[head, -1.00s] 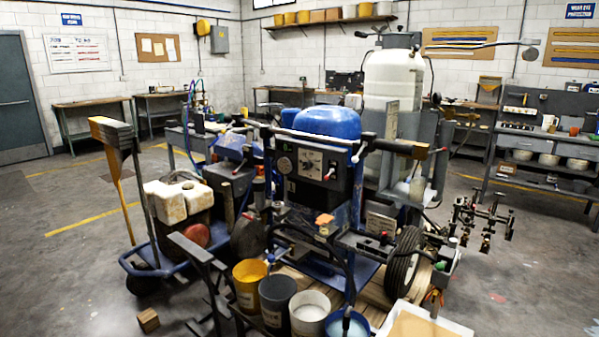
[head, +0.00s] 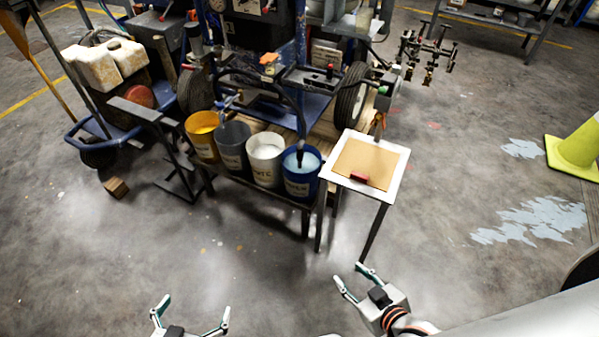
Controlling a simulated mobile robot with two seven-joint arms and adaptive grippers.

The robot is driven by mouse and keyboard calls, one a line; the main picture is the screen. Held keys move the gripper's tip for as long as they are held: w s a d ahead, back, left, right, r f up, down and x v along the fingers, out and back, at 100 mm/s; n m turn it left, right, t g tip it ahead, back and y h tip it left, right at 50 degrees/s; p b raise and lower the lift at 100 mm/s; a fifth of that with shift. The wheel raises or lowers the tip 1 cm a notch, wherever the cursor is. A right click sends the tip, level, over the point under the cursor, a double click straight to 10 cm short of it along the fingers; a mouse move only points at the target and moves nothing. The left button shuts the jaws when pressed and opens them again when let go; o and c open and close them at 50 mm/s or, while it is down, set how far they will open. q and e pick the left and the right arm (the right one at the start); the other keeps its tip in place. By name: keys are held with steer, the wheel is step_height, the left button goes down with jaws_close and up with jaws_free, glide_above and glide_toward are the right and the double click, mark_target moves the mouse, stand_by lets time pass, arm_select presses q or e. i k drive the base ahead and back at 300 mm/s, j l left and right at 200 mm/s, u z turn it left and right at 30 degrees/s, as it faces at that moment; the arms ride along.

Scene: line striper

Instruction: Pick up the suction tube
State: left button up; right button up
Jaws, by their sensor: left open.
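A dark suction tube (head: 299,132) comes down from the line striper (head: 252,50). Its lower end stands in the blue bucket (head: 302,188), which holds pale liquid. My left gripper (head: 193,312) is at the bottom edge, open and empty, its fingers spread above the floor. My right gripper (head: 351,276) is open and empty, below the small table on the right. Both grippers are well apart from the tube.
A yellow bucket (head: 204,145), a grey bucket (head: 233,156) and a white bucket (head: 265,172) stand left of the blue one on a low bench. A small table (head: 391,180) bears a tan board. A yellow-green cone (head: 577,151) stands right. Floor in front is clear.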

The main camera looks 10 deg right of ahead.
mark_target(300, 148)
steer(key=z, duration=1.2)
steer(key=j, duration=0.45)
steer(key=k+j, duration=0.1)
steer(key=j, duration=0.4)
steer(key=i+j, duration=0.1)
steer(key=j, duration=0.25)
steer(key=i+j, duration=0.15)
steer(key=j, duration=0.2)
steer(key=i+j, duration=0.1)
steer(key=j, duration=0.25)
steer(key=i+z, duration=0.05)
